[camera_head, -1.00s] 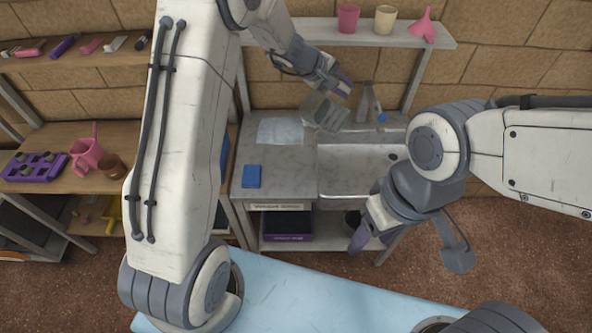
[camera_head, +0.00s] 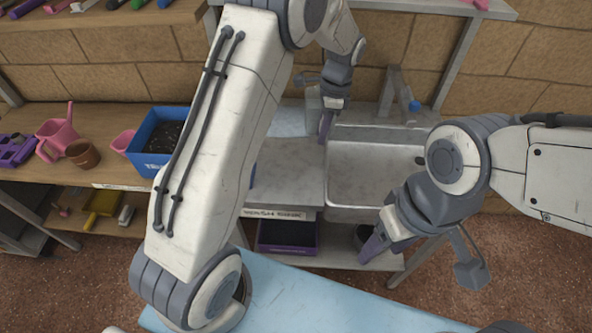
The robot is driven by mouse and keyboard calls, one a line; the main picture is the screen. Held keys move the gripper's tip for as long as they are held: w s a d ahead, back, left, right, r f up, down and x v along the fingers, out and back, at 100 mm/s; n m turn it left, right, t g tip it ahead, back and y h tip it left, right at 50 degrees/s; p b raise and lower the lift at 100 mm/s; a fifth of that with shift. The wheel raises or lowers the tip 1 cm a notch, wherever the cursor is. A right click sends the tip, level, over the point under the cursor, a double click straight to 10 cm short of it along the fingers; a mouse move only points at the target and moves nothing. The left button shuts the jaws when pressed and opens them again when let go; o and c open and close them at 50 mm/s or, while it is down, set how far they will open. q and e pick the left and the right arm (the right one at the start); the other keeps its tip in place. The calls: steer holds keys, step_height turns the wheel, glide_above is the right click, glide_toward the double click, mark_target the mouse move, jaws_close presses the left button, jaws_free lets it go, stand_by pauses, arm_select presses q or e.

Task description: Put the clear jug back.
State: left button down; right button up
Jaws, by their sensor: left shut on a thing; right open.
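The clear jug (camera_head: 313,98) is a pale see-through shape at the back of the grey worktop (camera_head: 290,186), beside the light blue sheet (camera_head: 287,123) and left of the sink. My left gripper (camera_head: 326,124) is shut on it and covers part of it. The jug looks roughly upright. I cannot tell whether its base touches the worktop. My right gripper (camera_head: 372,246) is open and empty, low in front of the sink unit.
The sink (camera_head: 370,180) with its tap (camera_head: 413,106) lies right of the jug. A blue bin (camera_head: 150,142) with dark contents, a brown pot (camera_head: 82,153) and a pink watering can (camera_head: 57,133) stand on the left bench. A purple tray (camera_head: 288,234) sits below.

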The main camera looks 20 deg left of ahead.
arm_select(q)
steer(key=shift+m+t, duration=0.3)
steer(key=shift+m, duration=0.4)
steer(key=s+a+f, duration=0.2)
steer(key=s, duration=0.1)
steer(key=s+a+f+p, duration=0.1)
steer(key=s+a+f, duration=0.1)
steer(key=s+f, duration=0.1)
steer(key=s+a+f, duration=0.2)
steer(key=s, duration=0.1)
steer(key=shift+s+a+f+p, duration=0.1)
steer(key=shift+s+f+p, duration=0.1)
steer(key=shift+f+p, duration=0.15)
steer(key=shift+f, duration=2)
arm_select(e)
steer(key=shift+w+a+r, duration=0.1)
steer(key=shift+w+r, duration=0.3)
steer(key=shift+r, duration=0.1)
arm_select(q)
steer(key=c, duration=0.7)
jaws_free()
